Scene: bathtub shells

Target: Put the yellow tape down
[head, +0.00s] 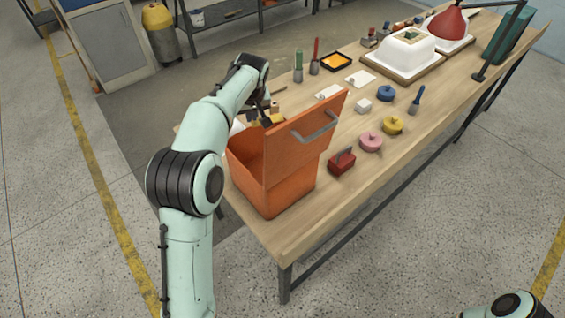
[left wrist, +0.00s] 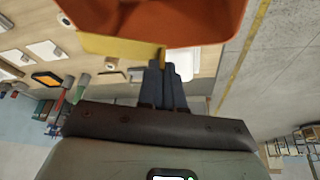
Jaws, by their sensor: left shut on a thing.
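My left gripper (head: 268,119) is just behind the raised lid of the orange toolbox (head: 270,190), low over the far left part of the table. It is shut on the yellow tape (head: 279,119), which shows only in part beside the lid. In the left wrist view the gripper's dark fingers (left wrist: 164,68) are together at the edge of the yellow tape (left wrist: 115,46). The toolbox's orange side covers the top of that view and hides part of the tape. I cannot tell whether the tape touches the table. My right gripper is out of view.
The wooden table (head: 290,238) also holds a yellow roll (head: 393,124), a pink roll (head: 371,142), a blue roll (head: 386,93), a red item (head: 342,162) and a white block (head: 364,105). White cards and an orange-black tray (head: 336,62) lie farther back. The front left corner is clear.

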